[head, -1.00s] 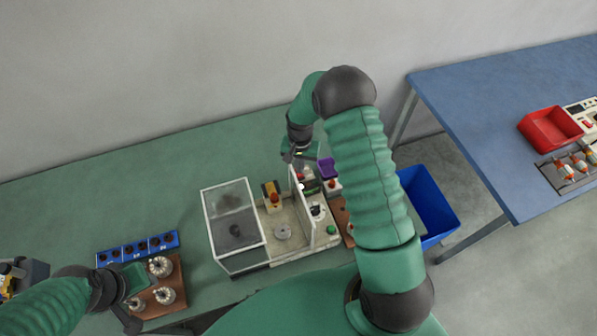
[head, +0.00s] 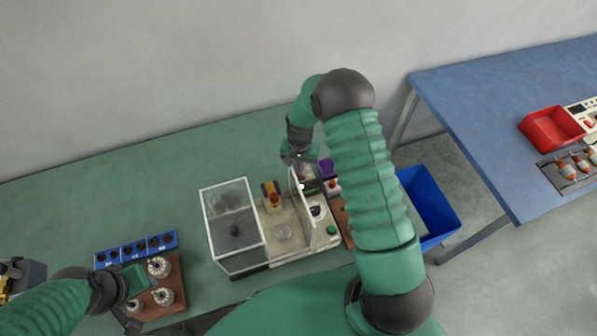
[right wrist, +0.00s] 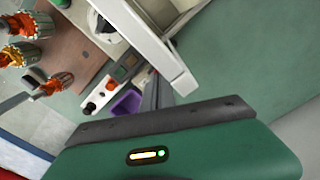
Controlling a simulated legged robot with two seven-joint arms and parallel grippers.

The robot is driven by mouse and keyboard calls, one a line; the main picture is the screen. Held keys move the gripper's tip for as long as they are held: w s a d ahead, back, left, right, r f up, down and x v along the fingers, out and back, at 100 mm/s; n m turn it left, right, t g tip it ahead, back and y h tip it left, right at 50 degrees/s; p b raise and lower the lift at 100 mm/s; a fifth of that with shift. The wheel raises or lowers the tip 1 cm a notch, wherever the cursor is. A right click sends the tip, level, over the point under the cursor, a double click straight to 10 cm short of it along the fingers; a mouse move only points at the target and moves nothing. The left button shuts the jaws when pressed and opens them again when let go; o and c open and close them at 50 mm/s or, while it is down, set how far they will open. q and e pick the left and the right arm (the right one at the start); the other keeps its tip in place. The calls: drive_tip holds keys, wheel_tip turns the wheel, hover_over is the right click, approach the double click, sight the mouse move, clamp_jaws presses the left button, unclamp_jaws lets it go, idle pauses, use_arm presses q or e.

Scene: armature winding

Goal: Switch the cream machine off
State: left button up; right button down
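The cream machine (head: 290,243) stands on the green bench in the head view, with a clear-walled guard box on its left and an upright cream panel. Its right side carries a dark knob on a white dial and a green button (head: 331,230).
A purple bin (head: 326,167) sits close to my right gripper. A brown board (head: 175,280) with several armatures and a blue parts tray (head: 137,250) lie at left. A blue crate (head: 430,207) is right of the bench.

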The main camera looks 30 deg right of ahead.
drive_tip(key=shift+f, duration=0.15)
wheel_tip(320, 180, up, 2)
drive_tip(key=shift+p, duration=0.7)
wheel_tip(320, 180, up, 5)
drive_tip(key=p, duration=0.3)
